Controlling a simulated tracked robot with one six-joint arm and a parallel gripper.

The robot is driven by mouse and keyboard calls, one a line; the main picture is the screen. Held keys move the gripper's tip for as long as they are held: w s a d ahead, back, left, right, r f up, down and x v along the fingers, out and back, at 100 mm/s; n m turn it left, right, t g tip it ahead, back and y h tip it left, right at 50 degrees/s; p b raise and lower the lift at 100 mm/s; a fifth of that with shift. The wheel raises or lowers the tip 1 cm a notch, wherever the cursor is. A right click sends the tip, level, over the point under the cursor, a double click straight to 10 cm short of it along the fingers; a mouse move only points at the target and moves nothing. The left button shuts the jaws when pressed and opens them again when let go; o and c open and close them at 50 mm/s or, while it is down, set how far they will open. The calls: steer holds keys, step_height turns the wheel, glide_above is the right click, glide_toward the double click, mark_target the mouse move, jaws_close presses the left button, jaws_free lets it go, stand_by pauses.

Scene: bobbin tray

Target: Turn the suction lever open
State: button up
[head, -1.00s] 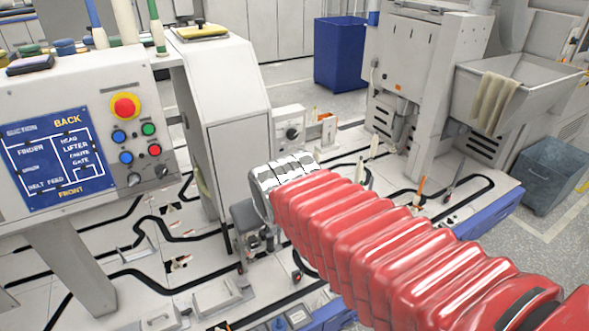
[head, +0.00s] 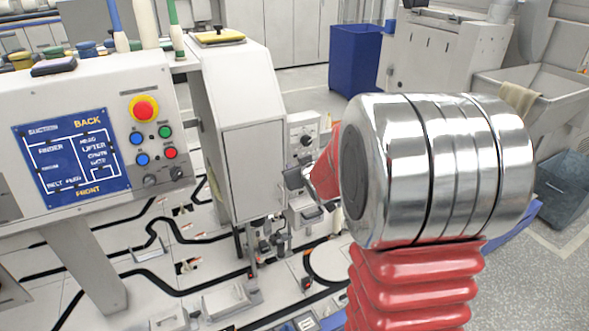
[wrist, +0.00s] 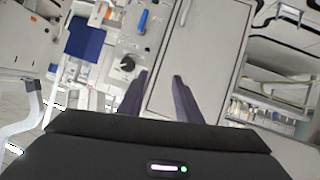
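In the wrist view a blue handle (wrist: 142,20) sits upright on a pale panel; it looks like the suction lever, but I see no readable label. A black knob (wrist: 127,62) is lower on the same panel. My gripper (wrist: 160,75) is open, with its two dark fingers apart and nothing between them. The blue handle is beyond the fingertips, up and slightly left, and not touched. In the head view the knob (head: 306,140) shows on a small white box, and my gripper is beside and below that box, largely hidden by my arm. I cannot make out the handle there.
A grey machine housing (head: 240,130) stands left of my gripper. The control console (head: 60,100) with its blue diagram and buttons is farther left. A blue bin (head: 355,55) stands behind. Black tracks run across the white deck (head: 110,235).

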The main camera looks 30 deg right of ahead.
steer(key=d+f+t+y, duration=0.1)
steer(key=d+f+t, duration=0.1)
steer(key=d+f, duration=0.4)
steer(key=d+f+t+y, duration=0.1)
steer(key=d+f+t, duration=0.2)
steer(key=d+f, duration=0.3)
step_height(320, 180, down, 5)
steer(key=shift+w+r+t+y, duration=0.1)
steer(key=shift+w+t+y, duration=0.2)
steer(key=shift+w, duration=0.1)
steer(key=w, duration=1.3)
steer(key=shift+w+d, duration=0.3)
steer(key=shift+d, duration=0.1)
steer(key=shift+c, duration=0.4)
jaws_close()
